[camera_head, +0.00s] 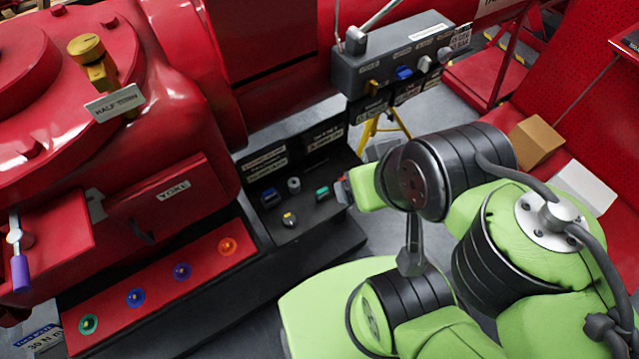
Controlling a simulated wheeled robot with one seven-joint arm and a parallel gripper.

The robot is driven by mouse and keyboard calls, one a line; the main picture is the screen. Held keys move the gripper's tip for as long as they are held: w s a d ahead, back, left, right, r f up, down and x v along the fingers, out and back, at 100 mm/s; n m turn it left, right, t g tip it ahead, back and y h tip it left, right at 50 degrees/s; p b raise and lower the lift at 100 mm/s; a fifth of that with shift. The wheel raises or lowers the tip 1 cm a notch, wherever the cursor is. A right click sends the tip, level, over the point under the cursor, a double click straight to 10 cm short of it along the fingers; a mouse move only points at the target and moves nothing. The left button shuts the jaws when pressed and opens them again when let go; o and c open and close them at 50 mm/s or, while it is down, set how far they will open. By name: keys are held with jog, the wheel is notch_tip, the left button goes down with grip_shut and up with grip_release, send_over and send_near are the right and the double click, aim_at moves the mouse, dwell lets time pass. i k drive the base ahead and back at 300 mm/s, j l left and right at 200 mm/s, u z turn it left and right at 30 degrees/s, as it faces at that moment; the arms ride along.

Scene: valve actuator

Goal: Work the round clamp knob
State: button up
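No label that I can read says "clamp", so I cannot tell for sure which part is the round clamp knob. A yellow round-topped knob (86,47) stands on the red housing at upper left, with a white tag (114,102) reading "HALF TURN" beside it. Small knobs also sit on the black sloped panel (315,220) in the middle: a white-grey one (294,184) and a yellow-marked one (289,219). My gripper (344,188) is at that panel's right edge, close to a green button (322,193). Its fingers are mostly hidden behind my wrist, and their opening does not show.
A grey control box (400,60) with several coloured knobs stands at the top. A red ledge (160,285) with several coloured round buttons lies at lower left. A purple-handled lever (20,270) is at far left. Cardboard (537,140) and white boxes (584,187) lie behind my arm.

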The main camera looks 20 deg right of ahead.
aim_at(289, 220)
jog(key=k+j+u, duration=0.1)
jog(key=j+u, duration=0.25)
jog(key=k+j+u, duration=0.1)
jog(key=u, duration=0.25)
jog(key=j+u, duration=0.35)
